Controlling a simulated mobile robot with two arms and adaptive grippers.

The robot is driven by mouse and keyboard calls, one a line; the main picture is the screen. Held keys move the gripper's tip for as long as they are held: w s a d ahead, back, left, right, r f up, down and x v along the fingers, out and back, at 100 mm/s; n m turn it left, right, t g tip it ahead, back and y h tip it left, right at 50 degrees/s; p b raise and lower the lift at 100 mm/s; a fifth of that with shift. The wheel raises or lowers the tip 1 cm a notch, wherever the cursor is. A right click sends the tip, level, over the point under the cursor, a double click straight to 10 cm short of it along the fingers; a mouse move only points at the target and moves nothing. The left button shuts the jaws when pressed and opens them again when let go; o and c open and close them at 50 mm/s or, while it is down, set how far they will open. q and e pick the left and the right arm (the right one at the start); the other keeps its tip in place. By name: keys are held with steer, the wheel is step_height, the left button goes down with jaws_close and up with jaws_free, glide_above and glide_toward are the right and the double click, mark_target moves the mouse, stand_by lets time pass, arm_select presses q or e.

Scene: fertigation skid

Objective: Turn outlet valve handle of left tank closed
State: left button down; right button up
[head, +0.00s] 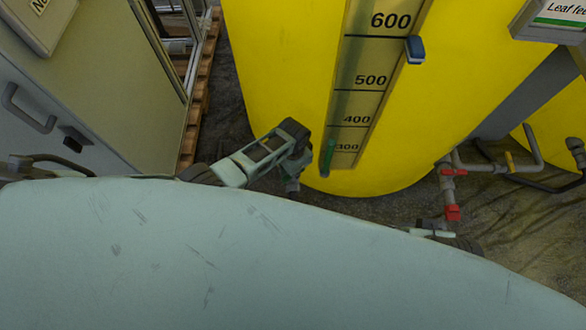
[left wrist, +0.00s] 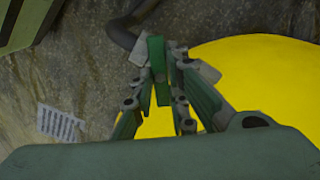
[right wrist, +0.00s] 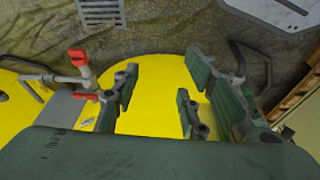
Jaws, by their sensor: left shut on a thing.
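The large yellow tank (head: 270,80) with a level scale fills the middle of the head view. My left gripper (head: 292,176) is low at its left side. In the left wrist view, my left gripper (left wrist: 160,82) is shut on a green valve handle (left wrist: 156,50), which stands between the fingertips beside a dark pipe (left wrist: 122,35). The fingers hide part of the handle and the valve body. My right gripper (right wrist: 162,72) is open and empty in the right wrist view, with yellow tank surface beyond it.
Red-handled valves (head: 452,212) on grey pipes stand right of the tank, near a second yellow tank (head: 560,125). A grey cabinet (head: 80,110) and a wooden pallet (head: 200,95) are on the left. A narrow strip of floor shows between pallet and tank.

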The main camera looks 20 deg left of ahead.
arm_select(q)
steer(key=m, duration=0.3)
steer(key=shift+m+p, duration=0.35)
steer(key=shift+m, duration=1.75)
arm_select(e)
steer(key=shift+s+x, duration=0.15)
steer(key=shift+x, duration=0.75)
steer(key=shift+s+x, duration=0.2)
steer(key=shift+x, duration=0.75)
steer(key=shift+f, duration=0.15)
arm_select(q)
steer(key=c, duration=1.7)
jaws_free()
step_height(320, 180, up, 12)
